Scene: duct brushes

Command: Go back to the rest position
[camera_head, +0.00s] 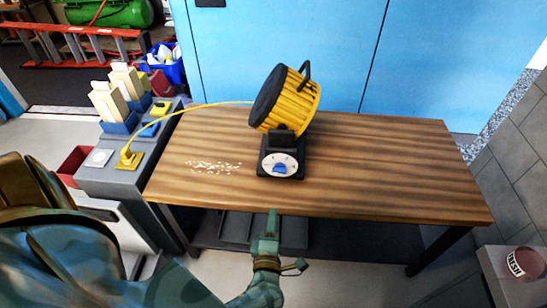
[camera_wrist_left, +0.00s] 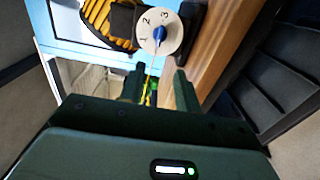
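My left gripper (camera_head: 270,215) is in front of the wooden table's near edge, below the dial in the head view and apart from it. In the left wrist view its two fingers (camera_wrist_left: 159,80) stand apart with nothing held between them. A yellow and black drum-shaped blower (camera_head: 294,101) stands on the table, tilted on a black base. The base carries a white dial (camera_head: 268,164) with a blue knob (camera_head: 281,169). In the left wrist view the dial (camera_wrist_left: 172,42) shows 1, 2 and 3 around the blue knob (camera_wrist_left: 158,33). My right gripper is not visible.
The wooden table (camera_head: 390,175) is clear to the blower's right. White bits (camera_head: 213,167) lie scattered on its left. A yellow cable (camera_head: 180,112) runs from the blower to a yellow plug (camera_head: 128,157) on a grey cabinet (camera_head: 105,178). A red cup (camera_head: 524,262) stands at lower right.

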